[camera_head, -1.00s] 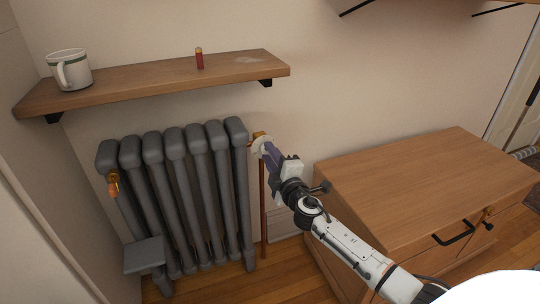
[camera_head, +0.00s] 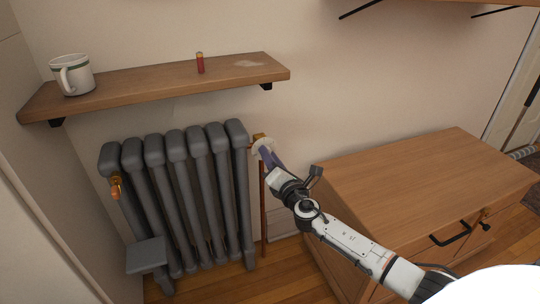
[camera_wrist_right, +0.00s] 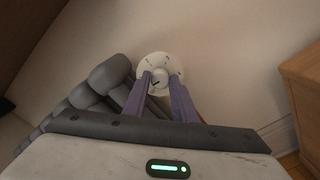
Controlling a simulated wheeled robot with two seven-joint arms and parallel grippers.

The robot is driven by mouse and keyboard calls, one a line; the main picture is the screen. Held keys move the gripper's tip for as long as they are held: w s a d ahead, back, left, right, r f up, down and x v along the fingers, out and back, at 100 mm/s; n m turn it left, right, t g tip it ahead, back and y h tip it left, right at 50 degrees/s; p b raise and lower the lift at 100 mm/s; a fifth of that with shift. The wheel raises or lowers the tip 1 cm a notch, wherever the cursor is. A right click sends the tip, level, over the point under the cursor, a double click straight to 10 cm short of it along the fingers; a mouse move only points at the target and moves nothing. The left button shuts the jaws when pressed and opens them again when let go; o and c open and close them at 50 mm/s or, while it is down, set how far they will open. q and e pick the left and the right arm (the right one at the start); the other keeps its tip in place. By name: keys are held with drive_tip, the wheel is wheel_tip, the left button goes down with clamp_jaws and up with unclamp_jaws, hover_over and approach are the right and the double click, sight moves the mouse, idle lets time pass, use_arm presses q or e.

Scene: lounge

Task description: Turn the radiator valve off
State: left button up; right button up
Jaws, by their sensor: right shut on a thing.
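The grey radiator (camera_head: 180,195) stands against the wall in the head view. Its white round valve knob (camera_head: 262,146) sits at the upper right end on a brass fitting, above a copper pipe. The knob also shows in the right wrist view (camera_wrist_right: 160,66), with dark marks on its face. My right gripper (camera_head: 268,154) reaches the knob from the lower right. In the wrist view its two purple fingers (camera_wrist_right: 163,82) lie across the lower part of the knob, shut on it. The fingers hide part of the knob. My left gripper is not in view.
A wooden shelf (camera_head: 150,88) above the radiator holds a white mug (camera_head: 75,75) and a small red cylinder (camera_head: 200,64). A wooden cabinet (camera_head: 420,180) stands close to the right of my right arm. Wall is bare between them.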

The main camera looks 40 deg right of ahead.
use_arm(q)
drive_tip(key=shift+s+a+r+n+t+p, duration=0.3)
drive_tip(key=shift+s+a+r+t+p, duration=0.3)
drive_tip(key=shift+p, duration=0.45)
use_arm(e)
drive_tip(key=n, duration=0.6)
drive_tip(key=shift+n, duration=0.4)
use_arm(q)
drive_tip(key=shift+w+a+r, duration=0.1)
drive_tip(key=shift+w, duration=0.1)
use_arm(e)
drive_tip(key=o, duration=1)
drive_tip(key=shift+o, duration=0.2)
